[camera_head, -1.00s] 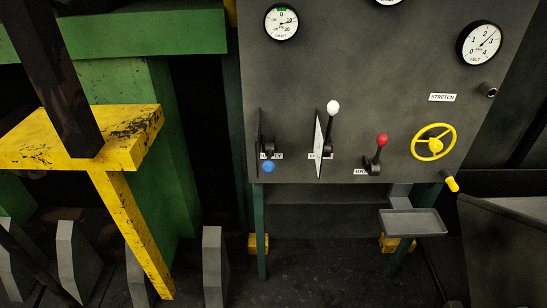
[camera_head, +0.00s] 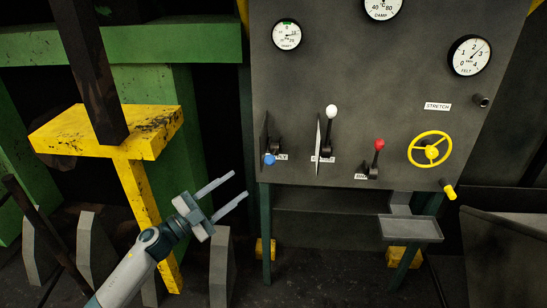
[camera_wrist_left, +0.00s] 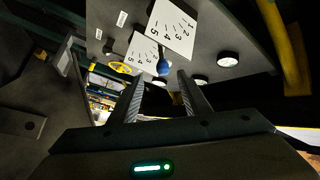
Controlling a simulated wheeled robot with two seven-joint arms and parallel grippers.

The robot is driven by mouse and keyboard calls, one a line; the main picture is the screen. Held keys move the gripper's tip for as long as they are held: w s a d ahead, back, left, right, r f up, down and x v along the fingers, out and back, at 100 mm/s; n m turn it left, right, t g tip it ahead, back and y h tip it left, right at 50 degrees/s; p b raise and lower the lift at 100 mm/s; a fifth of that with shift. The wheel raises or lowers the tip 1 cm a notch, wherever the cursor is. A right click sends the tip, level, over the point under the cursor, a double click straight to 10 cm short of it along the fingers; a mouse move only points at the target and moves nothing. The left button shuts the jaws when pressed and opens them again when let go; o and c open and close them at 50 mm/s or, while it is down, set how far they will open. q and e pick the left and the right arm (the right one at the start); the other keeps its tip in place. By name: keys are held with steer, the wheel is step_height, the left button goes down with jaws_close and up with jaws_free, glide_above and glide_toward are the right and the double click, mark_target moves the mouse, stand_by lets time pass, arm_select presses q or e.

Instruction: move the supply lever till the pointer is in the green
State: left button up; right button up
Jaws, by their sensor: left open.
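The lever with the blue knob (camera_head: 269,159) is at the lower left of the grey panel, beside a label partly hidden that ends in "LY". Its knob hangs low. The small dial (camera_head: 286,35) at the upper left has a green band at its top; its pointer looks turned to the right of the band. My left gripper (camera_head: 240,184) is open and empty, left of and a little below the blue knob, apart from it. In the left wrist view, the blue knob (camera_wrist_left: 163,68) shows between the fingertips, beyond them. My right gripper is not in view.
A white-knobbed lever (camera_head: 331,112), a red-knobbed lever (camera_head: 379,145) and a yellow handwheel (camera_head: 430,149) sit right of the blue knob. Upright scale plates stand beside the levers. A small tray (camera_head: 411,229) juts out below. A yellow frame (camera_head: 145,195) is behind my left arm.

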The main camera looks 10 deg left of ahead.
arm_select(q)
steer(key=shift+s+d+r+m, duration=0.1)
steer(key=shift+r+m, duration=0.2)
steer(key=shift+r, duration=0.2)
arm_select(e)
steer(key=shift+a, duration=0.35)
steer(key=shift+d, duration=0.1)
arm_select(q)
steer(key=p+x, duration=0.4)
steer(key=x, duration=1.3)
steer(key=shift+d+p, duration=0.2)
steer(key=shift+p, duration=0.1)
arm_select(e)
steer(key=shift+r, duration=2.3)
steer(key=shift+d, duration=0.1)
arm_select(q)
jaws_close()
steer(key=shift+r, duration=0.1)
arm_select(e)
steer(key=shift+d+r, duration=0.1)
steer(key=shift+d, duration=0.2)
